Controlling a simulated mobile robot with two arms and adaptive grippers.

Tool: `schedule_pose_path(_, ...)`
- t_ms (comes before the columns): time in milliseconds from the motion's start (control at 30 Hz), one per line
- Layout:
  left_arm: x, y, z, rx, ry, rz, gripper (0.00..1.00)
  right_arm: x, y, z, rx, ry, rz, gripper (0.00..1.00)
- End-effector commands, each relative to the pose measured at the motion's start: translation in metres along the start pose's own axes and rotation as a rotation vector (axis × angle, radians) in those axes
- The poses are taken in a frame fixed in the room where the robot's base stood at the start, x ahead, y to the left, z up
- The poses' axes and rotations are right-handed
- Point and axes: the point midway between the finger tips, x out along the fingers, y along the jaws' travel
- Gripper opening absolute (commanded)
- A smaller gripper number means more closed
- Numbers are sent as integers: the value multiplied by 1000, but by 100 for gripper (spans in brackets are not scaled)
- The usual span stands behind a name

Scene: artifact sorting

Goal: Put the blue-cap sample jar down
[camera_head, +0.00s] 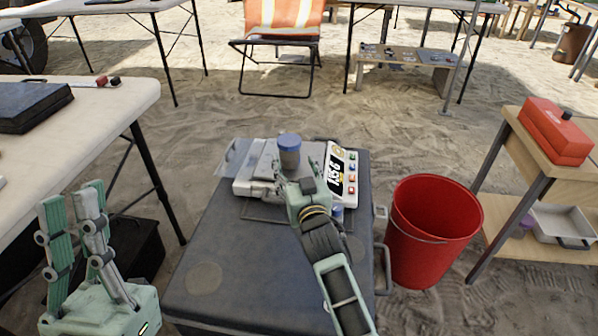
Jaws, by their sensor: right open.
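The sample jar with the blue cap (289,143) stands upright at the middle of the white scale (252,188), which sits on a dark case (225,260). My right gripper (294,178) reaches in from the front right and is at the jar's near side. It is open; its fingers are partly hidden by the gripper body, and I cannot tell whether they touch the jar. The scale's lit display faces right. My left gripper (72,208) is open and empty at the lower left, fingers pointing up, away from the jar.
A red bucket (432,225) stands right of the case. A wooden shelf table (500,150) at the right holds a red box (556,130) and a metal tray (562,222). A pale table (120,98) with a black case (30,105) is at the left. An orange striped chair (284,20) stands behind.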

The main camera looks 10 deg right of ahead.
Motion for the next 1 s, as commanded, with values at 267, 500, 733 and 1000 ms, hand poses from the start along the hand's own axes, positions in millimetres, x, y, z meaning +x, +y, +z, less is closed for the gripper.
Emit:
schedule_pose_path(267, -1, -4, 48, 13, -237, -6, 0, -34, 0, 0, -1, 0, 0, 62)
schedule_pose_path(500, -5, -6, 61, 16, -303, -8, 0, -54, -1, -15, -3, 53, -22, 62)
schedule_pose_path(733, -5, -6, 61, 16, -304, -8, 0, -153, -14, -123, 24, 413, -167, 62)
schedule_pose_path(1000, -5, -6, 61, 16, -303, -8, 0, -267, -11, -224, 125, 742, -252, 62)
